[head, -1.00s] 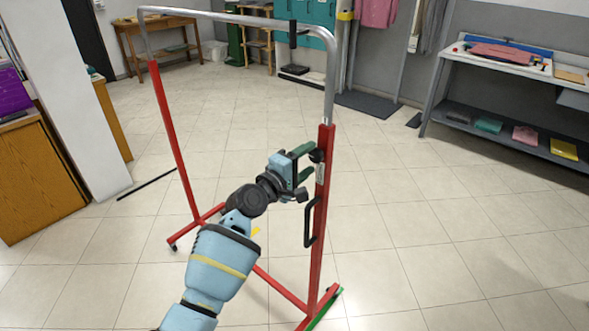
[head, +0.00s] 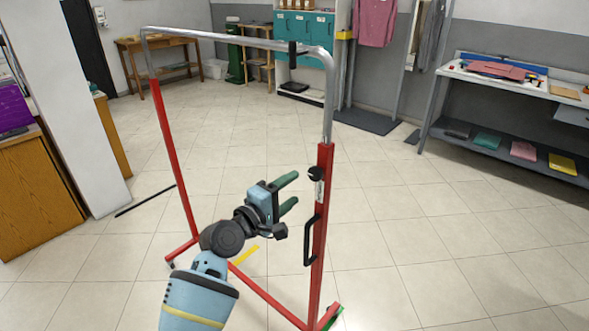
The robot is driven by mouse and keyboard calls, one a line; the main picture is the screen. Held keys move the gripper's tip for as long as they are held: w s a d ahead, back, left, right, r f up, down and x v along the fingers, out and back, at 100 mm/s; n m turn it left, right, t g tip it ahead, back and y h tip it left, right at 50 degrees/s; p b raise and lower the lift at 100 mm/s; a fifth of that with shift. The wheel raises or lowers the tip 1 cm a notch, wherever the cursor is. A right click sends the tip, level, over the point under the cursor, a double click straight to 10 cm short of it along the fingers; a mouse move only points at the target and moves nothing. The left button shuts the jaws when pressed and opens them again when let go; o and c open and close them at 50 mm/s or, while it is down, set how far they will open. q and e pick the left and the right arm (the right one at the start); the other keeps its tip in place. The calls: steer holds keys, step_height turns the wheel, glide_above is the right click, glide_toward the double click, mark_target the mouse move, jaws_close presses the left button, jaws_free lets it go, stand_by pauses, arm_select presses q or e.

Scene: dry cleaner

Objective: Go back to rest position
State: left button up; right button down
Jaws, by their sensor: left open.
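My left gripper (head: 288,194) is in the middle of the head view. Its two green fingers are apart with nothing between them. They point right, toward the red post of the garment rack (head: 324,205), with a gap between fingertips and post. The rack has red posts and base and a grey metal top rail. A black knob (head: 316,173) and a black handle (head: 310,241) sit on its right post. My right gripper does not show.
A work table (head: 510,80) with folded clothes on its lower shelf stands at the right. A wooden counter (head: 38,190) and a white pillar (head: 75,110) stand at the left. A yellow strip (head: 245,254) shows behind my arm.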

arm_select(q)
steer(key=s+a+f+m+g+y, duration=0.1)
steer(key=s+a+f+m+y, duration=0.2)
steer(key=s+f, duration=0.6)
steer(key=s+a+f+m+g+y, duration=0.15)
steer(key=s+a+f, duration=0.35)
steer(key=f, duration=0.8)
steer(key=s+a+f+m+y, duration=0.1)
steer(key=s+a+f+m, duration=0.1)
steer(key=s, duration=0.6)
steer(key=s+a+f+m+g+y, duration=0.1)
steer(key=s+a+f+m+y, duration=0.1)
steer(key=s+f, duration=0.3)
steer(key=s+a+f+m+g+y, duration=0.1)
steer(key=s+a+f+m, duration=0.2)
steer(key=s, duration=0.8)
steer(key=shift+s+f+m, duration=0.25)
steer(key=shift+f+m, duration=0.15)
steer(key=shift+m, duration=0.35)
